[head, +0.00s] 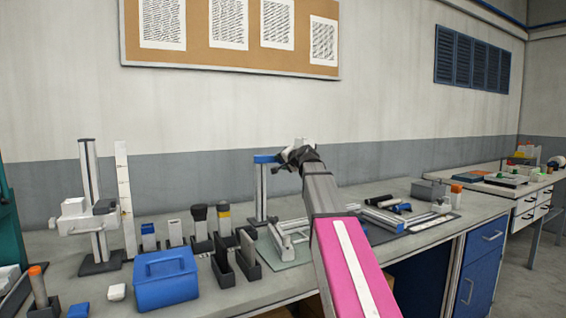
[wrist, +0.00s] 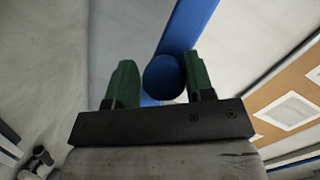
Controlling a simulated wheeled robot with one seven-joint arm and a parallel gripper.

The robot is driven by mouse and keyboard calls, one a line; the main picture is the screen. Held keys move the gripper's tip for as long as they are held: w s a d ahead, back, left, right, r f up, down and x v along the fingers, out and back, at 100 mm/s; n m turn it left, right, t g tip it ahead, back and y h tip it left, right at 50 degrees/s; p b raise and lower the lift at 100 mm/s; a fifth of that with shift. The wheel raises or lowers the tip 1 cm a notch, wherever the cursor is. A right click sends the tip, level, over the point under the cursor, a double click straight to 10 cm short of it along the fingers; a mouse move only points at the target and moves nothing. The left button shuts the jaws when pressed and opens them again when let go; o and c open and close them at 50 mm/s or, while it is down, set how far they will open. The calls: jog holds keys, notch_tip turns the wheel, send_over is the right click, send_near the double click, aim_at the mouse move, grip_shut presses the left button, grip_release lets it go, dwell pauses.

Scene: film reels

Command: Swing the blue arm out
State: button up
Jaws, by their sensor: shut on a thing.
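The blue arm (head: 265,158) sits atop a grey upright post (head: 261,192) on the workbench, and in the head view it reaches right towards my gripper (head: 297,154). In the wrist view the blue arm (wrist: 190,25) runs from the top down behind a round blue knob (wrist: 163,77). My gripper's green fingers (wrist: 161,85) stand on either side of the knob and are shut on it. My gripper and forearm hide the far end of the blue arm in the head view.
A blue box (head: 165,281) and several small holders stand on the bench (head: 305,268) to the left. A white frame (head: 290,234) lies on a mat below my gripper. Tools lie to the right. A pinboard (head: 232,57) hangs on the wall behind.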

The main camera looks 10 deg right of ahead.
jog(key=shift+s+a+r+m+t+h, duration=0.15)
jog(key=shift+s+a+m+t+h, duration=0.15)
jog(key=shift+s+m+h, duration=0.3)
jog(key=shift+s+a+r+m+t+h, duration=0.15)
jog(key=shift+s+a+m+h, duration=0.1)
jog(key=shift+a+m+h, duration=0.4)
jog(key=shift+s+a+r+m+t+h, duration=0.2)
jog(key=shift+s+m+h, duration=0.25)
jog(key=shift+h, duration=0.4)
grip_shut()
jog(key=m+g+h, duration=0.6)
jog(key=m+h, duration=0.6)
jog(key=h, duration=0.2)
send_near(278, 160)
jog(key=shift+w+a+f, duration=0.35)
jog(key=shift+a+f, duration=0.05)
jog(key=shift+f, duration=0.2)
jog(key=shift+w+a+f, duration=0.3)
jog(key=shift+a+f, duration=0.05)
jog(key=shift+f, duration=0.2)
jog(key=shift+h, duration=0.3)
jog(key=o, duration=1)
grip_release()
jog(key=shift+o, duration=0.5)
jog(key=shift+s+d+f, duration=0.1)
jog(key=v, duration=1)
jog(key=shift+s+a, duration=0.15)
jog(key=shift+a, duration=0.25)
